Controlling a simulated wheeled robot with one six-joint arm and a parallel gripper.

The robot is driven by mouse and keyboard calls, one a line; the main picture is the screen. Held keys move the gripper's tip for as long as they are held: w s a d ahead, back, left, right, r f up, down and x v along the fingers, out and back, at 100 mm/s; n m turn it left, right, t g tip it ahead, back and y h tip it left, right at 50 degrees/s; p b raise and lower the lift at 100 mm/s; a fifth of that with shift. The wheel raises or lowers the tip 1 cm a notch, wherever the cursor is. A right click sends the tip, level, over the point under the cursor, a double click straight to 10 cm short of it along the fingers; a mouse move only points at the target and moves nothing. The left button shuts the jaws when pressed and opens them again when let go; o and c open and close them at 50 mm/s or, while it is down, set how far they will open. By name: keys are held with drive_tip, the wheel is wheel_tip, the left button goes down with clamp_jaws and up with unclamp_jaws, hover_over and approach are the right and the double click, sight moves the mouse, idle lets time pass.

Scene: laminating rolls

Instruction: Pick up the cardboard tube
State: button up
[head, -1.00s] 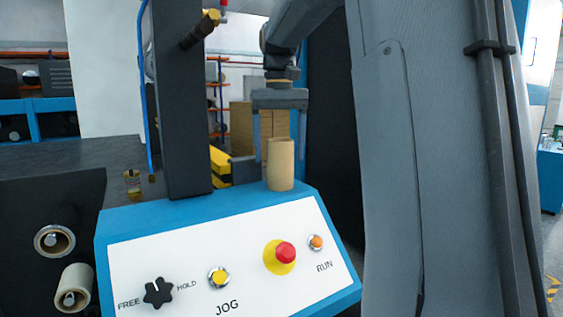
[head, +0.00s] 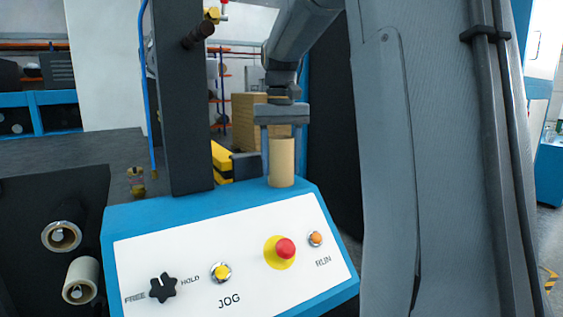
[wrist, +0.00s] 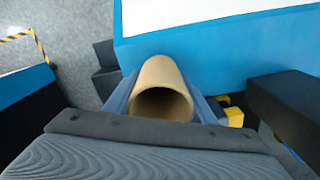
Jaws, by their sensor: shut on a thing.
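The cardboard tube (head: 282,165) is a tan, hollow cylinder standing upright at the back edge of the blue control console (head: 210,197). My gripper (head: 282,138) comes down on it from above, with its fingers at the sides of the tube's upper part. In the wrist view the tube (wrist: 163,92) sits between the two blue-grey fingers, its open end facing the camera. The gripper is shut on the tube. The tube's base is hard to make out, so I cannot tell whether it still touches the console.
The console face carries a black knob (head: 162,288), a yellow jog button (head: 221,272), a red stop button (head: 285,249) and an orange run button (head: 315,239). A dark post (head: 185,110) stands left of the tube. Cardboard boxes (head: 243,118) are behind.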

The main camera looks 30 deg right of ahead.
drive_tip(key=shift+r, duration=0.2)
wheel_tip(320, 180, up, 10)
drive_tip(key=b, duration=0.3)
drive_tip(key=shift+f, duration=0.15)
idle(0.4)
